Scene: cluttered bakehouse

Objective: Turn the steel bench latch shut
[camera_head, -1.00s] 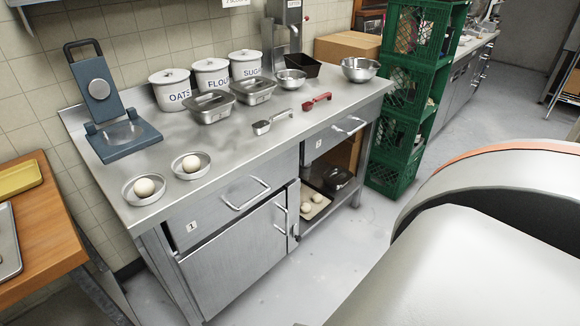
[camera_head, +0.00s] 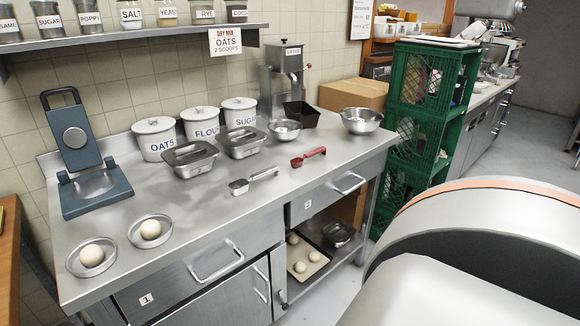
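The steel bench (camera_head: 225,195) stands in front of me against the tiled wall. Its lower left cabinet door (camera_head: 225,305) has an upright handle and looks closed, and its bottom is cut off by the frame. A small metal fitting (camera_head: 283,297) sits at the right edge of this door, by the open bay. It may be the latch, but it is too small to tell which way it is turned. Drawer 1 (camera_head: 146,299) is above the door and drawer 2 (camera_head: 308,205) is to the right. Neither of my grippers shows.
The bench top holds a blue press (camera_head: 95,190), two dough balls in pans, canisters, steel tins and scoops. Green crates (camera_head: 415,140) stand right of the bench. A large white part, likely my own arm, covers the lower right. A jar shelf (camera_head: 130,38) hangs above.

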